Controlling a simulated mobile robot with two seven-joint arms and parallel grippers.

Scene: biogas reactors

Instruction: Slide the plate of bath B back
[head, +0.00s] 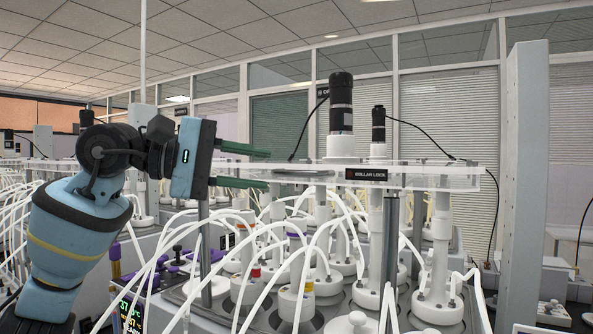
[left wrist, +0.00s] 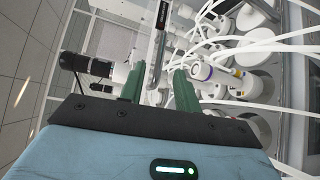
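A clear plate (head: 430,177) with a black "COLLAR LOCK" label (head: 366,174) lies level above white reactor vessels, carried on grey posts. I cannot read a bath letter on it. My left gripper (head: 268,168) is at the plate's left end, its green fingers pointing right, one higher and one lower than the plate's edge. In the left wrist view the fingers (left wrist: 159,82) are apart, with a grey metal strip (left wrist: 158,50) in line with the gap between them. I cannot tell whether either finger touches the plate. My right gripper is not in view.
Black-topped motors (head: 341,105) stand up at the plate, with cables trailing. Many white tubes (head: 150,255) arch around the vessels below. A tall grey column (head: 522,180) stands at the right. A small display (head: 130,315) shows at the lower left.

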